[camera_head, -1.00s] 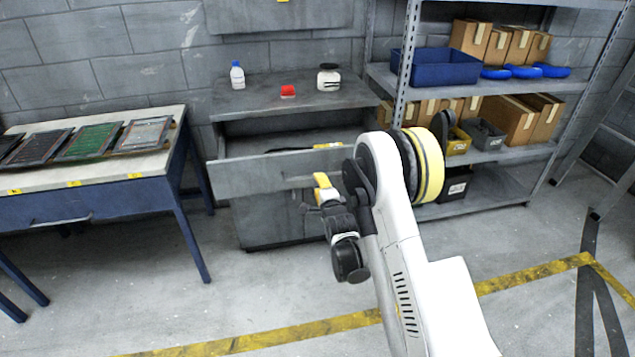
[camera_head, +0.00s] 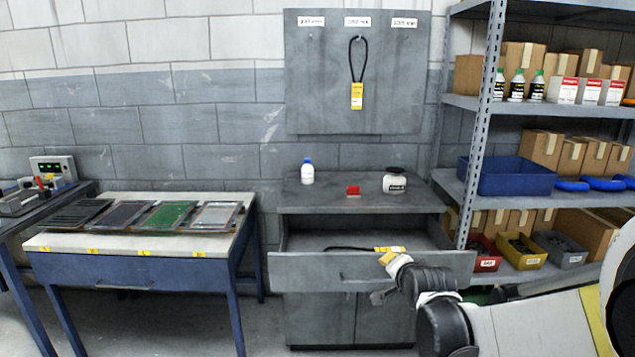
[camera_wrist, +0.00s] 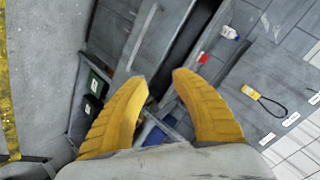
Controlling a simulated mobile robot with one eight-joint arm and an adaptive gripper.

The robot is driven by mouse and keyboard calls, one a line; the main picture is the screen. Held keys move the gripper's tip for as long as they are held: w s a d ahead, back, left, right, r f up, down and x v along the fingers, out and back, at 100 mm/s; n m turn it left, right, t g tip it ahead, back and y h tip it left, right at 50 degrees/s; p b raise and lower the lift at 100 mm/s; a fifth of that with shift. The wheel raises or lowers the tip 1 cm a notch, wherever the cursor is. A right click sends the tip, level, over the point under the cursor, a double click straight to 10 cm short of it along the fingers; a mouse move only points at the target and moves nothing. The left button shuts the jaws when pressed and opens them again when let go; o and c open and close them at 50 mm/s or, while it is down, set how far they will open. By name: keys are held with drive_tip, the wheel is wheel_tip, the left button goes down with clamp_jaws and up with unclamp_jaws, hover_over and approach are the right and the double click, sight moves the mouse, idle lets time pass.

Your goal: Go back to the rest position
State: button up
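My gripper (camera_wrist: 160,76) shows two yellow fingers in the wrist view. They stand apart with nothing between them. In the head view my gripper (camera_head: 387,258) is in front of the open drawer (camera_head: 320,270) of the grey cabinet, near its front panel's top edge. From this view I cannot tell whether it touches the panel. Inside the drawer lies a black cable with a yellow tag (camera_head: 390,249). My arm reaches in from the lower right of the head view.
On the cabinet top stand a white bottle (camera_head: 308,172), a red item (camera_head: 353,190) and a white jar (camera_head: 394,183). A tagged black loop (camera_head: 357,95) hangs on the wall board. A loaded shelf rack (camera_head: 490,130) is right; a table with trays (camera_head: 140,245) is left.

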drive_tip(key=s+n+g, duration=0.5)
drive_tip(key=s+n, duration=0.5)
drive_tip(key=s, duration=2.2)
drive_tip(key=shift+s+r, duration=0.3)
drive_tip(key=shift+r, duration=0.05)
